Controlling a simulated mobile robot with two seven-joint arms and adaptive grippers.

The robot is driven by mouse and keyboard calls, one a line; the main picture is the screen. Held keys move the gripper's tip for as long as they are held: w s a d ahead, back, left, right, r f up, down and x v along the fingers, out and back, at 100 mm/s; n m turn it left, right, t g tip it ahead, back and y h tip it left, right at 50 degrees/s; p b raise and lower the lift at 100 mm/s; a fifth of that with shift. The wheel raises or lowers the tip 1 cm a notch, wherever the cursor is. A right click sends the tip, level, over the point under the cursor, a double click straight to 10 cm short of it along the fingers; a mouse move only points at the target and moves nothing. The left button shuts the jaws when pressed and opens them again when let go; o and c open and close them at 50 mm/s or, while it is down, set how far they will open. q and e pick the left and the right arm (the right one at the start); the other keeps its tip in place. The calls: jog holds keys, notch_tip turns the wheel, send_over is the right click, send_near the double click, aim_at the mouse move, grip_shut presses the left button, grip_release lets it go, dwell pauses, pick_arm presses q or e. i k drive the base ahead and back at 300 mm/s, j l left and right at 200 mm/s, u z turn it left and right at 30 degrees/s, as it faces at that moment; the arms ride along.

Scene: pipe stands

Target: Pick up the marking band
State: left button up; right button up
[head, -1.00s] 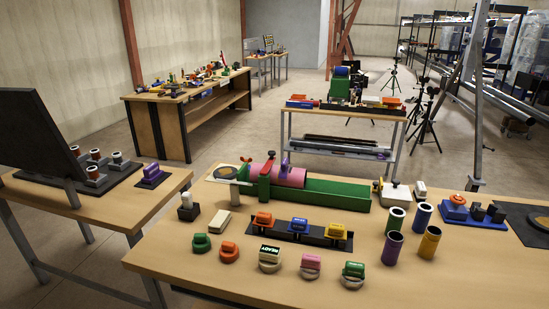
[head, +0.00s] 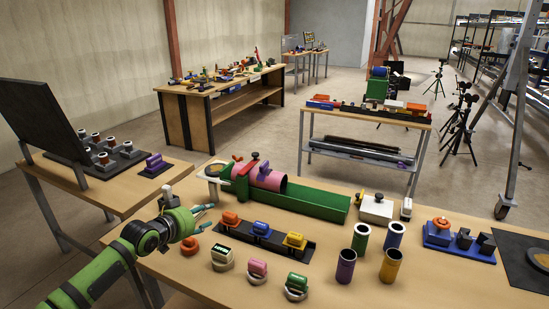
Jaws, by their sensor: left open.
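I cannot tell for sure which piece is the marking band. A thin purple band (head: 265,169) sits around the pink cylinder (head: 271,180), which lies in the green cradle (head: 318,200) on the front table. A purple piece (head: 154,163) on a dark base on the left table is another possible match. My left gripper (head: 207,216) is open and seems empty, over the left part of the front table, left of and nearer than the cradle. My right gripper is not in view.
A dark panel (head: 68,112) stands on the left table.

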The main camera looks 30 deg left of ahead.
aim_at(263, 169)
jog(key=i+j, duration=0.15)
jog(key=i, duration=0.75)
